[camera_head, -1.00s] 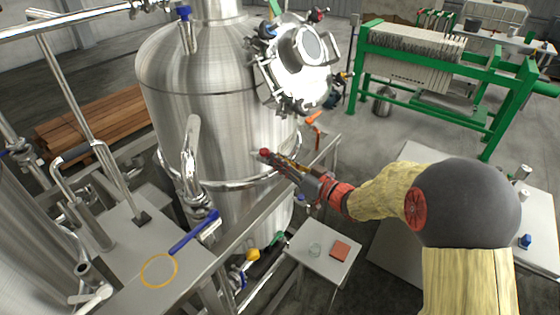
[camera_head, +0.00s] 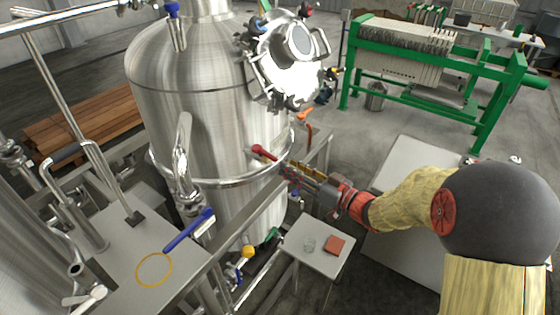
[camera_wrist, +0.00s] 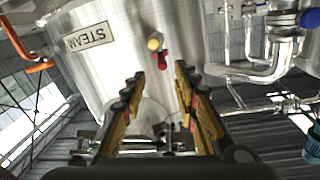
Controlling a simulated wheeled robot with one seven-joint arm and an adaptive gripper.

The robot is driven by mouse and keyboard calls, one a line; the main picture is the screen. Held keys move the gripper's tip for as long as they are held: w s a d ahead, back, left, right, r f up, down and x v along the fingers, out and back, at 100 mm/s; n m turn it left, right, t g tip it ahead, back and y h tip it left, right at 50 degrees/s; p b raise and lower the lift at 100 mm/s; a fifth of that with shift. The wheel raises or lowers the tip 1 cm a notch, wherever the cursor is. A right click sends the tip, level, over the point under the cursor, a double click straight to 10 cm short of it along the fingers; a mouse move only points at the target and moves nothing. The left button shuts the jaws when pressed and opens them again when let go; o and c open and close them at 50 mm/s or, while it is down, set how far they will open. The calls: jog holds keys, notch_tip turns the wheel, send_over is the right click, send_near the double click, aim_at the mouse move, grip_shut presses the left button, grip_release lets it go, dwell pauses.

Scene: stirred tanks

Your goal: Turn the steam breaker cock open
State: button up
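The cock with a red handle (camera_head: 263,152) sits on the side of the steel tank (camera_head: 205,110), just above the tank's ring pipe. In the wrist view its red handle (camera_wrist: 162,60) and brass-coloured end (camera_wrist: 154,43) show beyond my fingertips, near the middle. A STEAM label (camera_wrist: 88,37) is on the tank to its left. My gripper (camera_head: 288,171) is just below and right of the handle in the head view, apart from it. In the wrist view my gripper (camera_wrist: 160,82) is open, with nothing between its fingers.
An orange handle (camera_head: 304,114) stands at the tank's right side. The ring pipe (camera_head: 225,182) runs below the cock. A small table (camera_head: 318,262) with a glass and a red block stands below my gripper. A blue-handled lever (camera_head: 188,231) is at lower left.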

jog(key=shift+v, duration=2)
